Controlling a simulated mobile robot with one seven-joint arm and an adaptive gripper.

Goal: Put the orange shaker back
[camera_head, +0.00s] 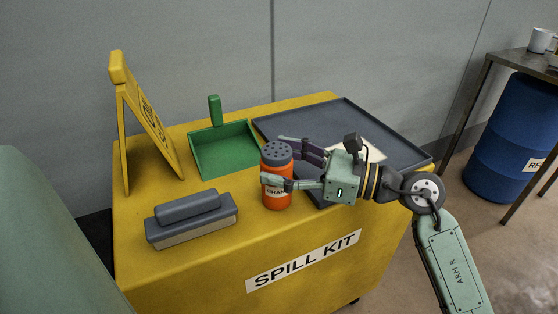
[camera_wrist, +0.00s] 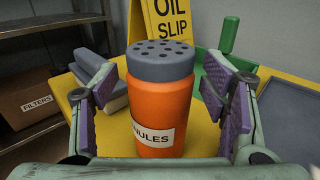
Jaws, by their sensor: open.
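The orange shaker (camera_head: 277,198) has a grey perforated lid and a white label. It stands upright on the yellow spill kit cart (camera_head: 190,263), just left of the dark tray (camera_head: 405,151). My gripper (camera_head: 283,163) reaches in from the right with its fingers on either side of the shaker. In the wrist view the shaker (camera_wrist: 163,103) stands between the two purple-padded fingers, and a gap shows on each side. My gripper (camera_wrist: 163,100) is open.
A green dustpan (camera_head: 226,152), a yellow folding sign (camera_head: 145,130) and a grey brush-like block (camera_head: 192,219) are on the cart. A white sheet lies in the tray, partly hidden by my gripper. A blue barrel (camera_head: 512,140) stands under a table at right.

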